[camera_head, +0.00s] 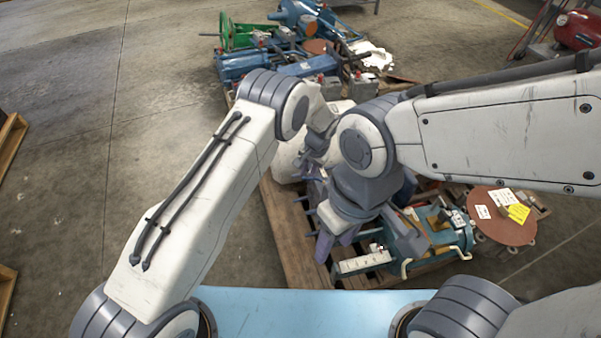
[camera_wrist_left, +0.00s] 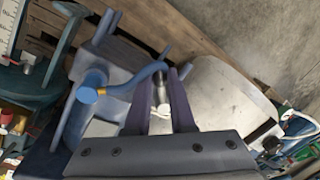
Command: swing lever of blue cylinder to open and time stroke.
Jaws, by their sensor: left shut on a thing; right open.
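My left gripper (camera_wrist_left: 160,82) is shut on the lever's tip, one purple finger on each side. In the head view my left gripper (camera_head: 316,172) reaches down beside the right wrist; its fingertips are mostly hidden. My right gripper (camera_head: 345,228) is open, low over the pallet, close to the left one. The blue cylinder's body is mostly hidden by my arms.
A wooden pallet (camera_head: 287,232) lies under the parts. A pale bulky thing (camera_head: 286,160) is behind my left arm.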

